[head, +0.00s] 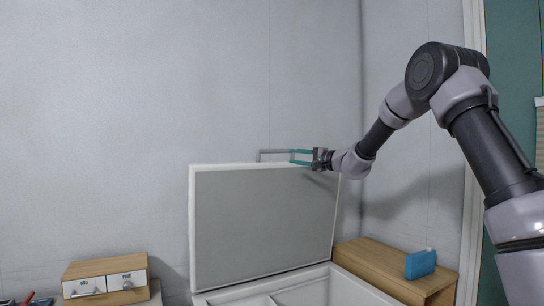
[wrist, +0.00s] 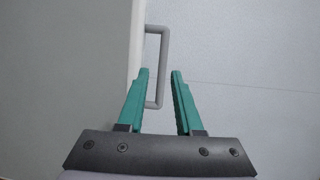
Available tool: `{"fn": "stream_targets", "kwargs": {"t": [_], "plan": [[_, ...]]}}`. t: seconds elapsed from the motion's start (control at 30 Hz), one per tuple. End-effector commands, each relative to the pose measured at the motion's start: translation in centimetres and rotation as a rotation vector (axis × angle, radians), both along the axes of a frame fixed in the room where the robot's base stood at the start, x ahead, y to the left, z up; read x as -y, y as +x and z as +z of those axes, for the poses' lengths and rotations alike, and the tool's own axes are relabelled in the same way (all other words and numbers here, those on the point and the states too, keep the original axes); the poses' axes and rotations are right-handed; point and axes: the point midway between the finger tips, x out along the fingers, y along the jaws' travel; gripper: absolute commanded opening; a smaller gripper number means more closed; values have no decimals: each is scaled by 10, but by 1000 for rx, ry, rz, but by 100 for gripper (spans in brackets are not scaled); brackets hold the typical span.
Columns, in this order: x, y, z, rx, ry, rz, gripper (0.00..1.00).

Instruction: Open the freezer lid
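The freezer lid (head: 265,225) stands raised, nearly upright, its grey inner panel with a white rim facing the head camera. The freezer body (head: 335,285) is open below it, with its white inside and a divider showing. A grey bar handle (head: 275,151) sticks up past the lid's top edge; it also shows in the wrist view (wrist: 163,60). My gripper (head: 292,157) is at the lid's top edge beside the handle. In the wrist view the teal fingers (wrist: 160,72) are apart, with the handle's lower part between them. I cannot tell whether either finger touches it.
A wooden cabinet (head: 385,268) with a blue item (head: 420,264) on it stands right of the freezer. A small wooden drawer box (head: 105,279) is at the lower left. The wall is close behind the lid.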

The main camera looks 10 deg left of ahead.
Motion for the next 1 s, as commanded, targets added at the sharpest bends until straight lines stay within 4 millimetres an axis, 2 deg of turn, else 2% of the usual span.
{"fn": "stream_targets", "kwargs": {"t": [0.2, 0.43, 0.6, 0.9, 0.93, 1.0], "plan": [[-36, 22, 2, 0, 3, 3, 34], [-67, 43, 5, -2, 5, 3, 34], [-78, 50, 6, -3, 4, 1, 34], [-80, 51, 6, -4, 5, 1, 34], [-80, 51, 6, -4, 5, 1, 27], [-80, 51, 6, -4, 5, 1, 0]]}}
